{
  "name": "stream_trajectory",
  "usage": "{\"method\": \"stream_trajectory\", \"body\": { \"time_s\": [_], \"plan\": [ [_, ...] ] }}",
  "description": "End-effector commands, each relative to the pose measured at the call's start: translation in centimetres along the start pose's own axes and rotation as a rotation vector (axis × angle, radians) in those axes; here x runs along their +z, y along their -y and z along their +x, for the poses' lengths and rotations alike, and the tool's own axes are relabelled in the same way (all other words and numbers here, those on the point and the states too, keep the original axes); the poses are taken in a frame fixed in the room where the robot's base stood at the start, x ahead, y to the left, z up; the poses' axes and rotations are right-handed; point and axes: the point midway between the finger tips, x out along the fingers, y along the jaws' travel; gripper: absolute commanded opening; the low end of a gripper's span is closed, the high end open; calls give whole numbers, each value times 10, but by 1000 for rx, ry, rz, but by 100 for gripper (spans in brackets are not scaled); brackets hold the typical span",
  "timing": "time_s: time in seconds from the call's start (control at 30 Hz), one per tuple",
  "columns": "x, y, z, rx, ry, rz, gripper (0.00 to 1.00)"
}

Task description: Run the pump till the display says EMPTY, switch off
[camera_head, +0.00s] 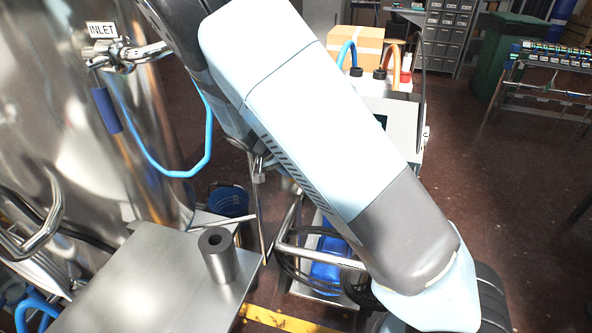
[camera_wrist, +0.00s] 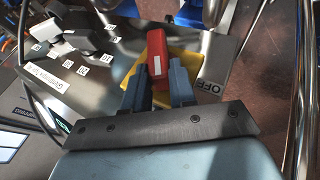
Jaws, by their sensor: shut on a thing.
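In the wrist view, the red switch handle (camera_wrist: 153,48) stands over a yellow plate (camera_wrist: 184,62). My gripper (camera_wrist: 160,76) has its two blue fingers on either side of the handle's near end, shut on it. An upside-down OFF label (camera_wrist: 212,87) lies right of the yellow plate, and the handle does not point at it. In the head view, the pump unit (camera_head: 404,117) is largely behind my arm, and my gripper is hidden.
A metal table (camera_head: 150,277) with a grey cylinder (camera_head: 219,256) stands at the front left, beside the steel tank (camera_head: 65,160) marked INLET. A blue hose (camera_head: 160,168) hangs from the tank. Floor at right is open.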

Motion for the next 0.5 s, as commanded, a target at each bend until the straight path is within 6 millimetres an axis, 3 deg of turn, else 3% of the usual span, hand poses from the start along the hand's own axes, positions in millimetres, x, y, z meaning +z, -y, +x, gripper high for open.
{"method": "stream_trajectory", "body": {
  "time_s": [0.5],
  "plan": [
    [-1, 23, 5, 452, -8, -186, 0]
  ]
}}
